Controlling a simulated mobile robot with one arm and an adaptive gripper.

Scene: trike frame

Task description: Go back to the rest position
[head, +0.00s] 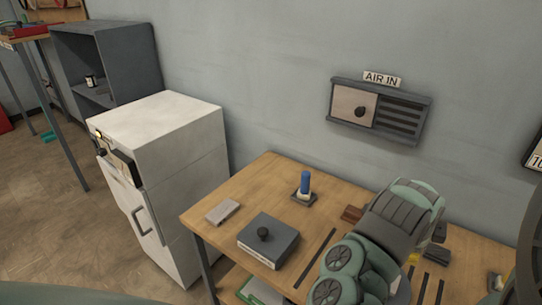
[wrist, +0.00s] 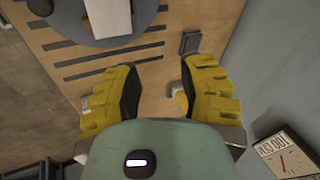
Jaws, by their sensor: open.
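My gripper (wrist: 160,75) shows in the wrist view with its two yellow fingers spread wide apart. It is over the slotted wooden bench top, which lies beyond the fingers. A small yellow and pale item (wrist: 179,98) shows beside the inner side of the right finger; I cannot tell what it is or whether they touch. Nothing is clamped between the fingers. In the head view my arm reaches over the right part of the wooden bench (head: 262,178) and mostly hides the gripper.
On the bench are a blue cylinder (head: 305,183) on a dark base, a knobbed dark box (head: 270,240) and a grey block (head: 222,211). A white cabinet (head: 165,120) stands left. An AIR IN panel (head: 380,110) is on the wall. A dial (wrist: 287,157) is lower right in the wrist view.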

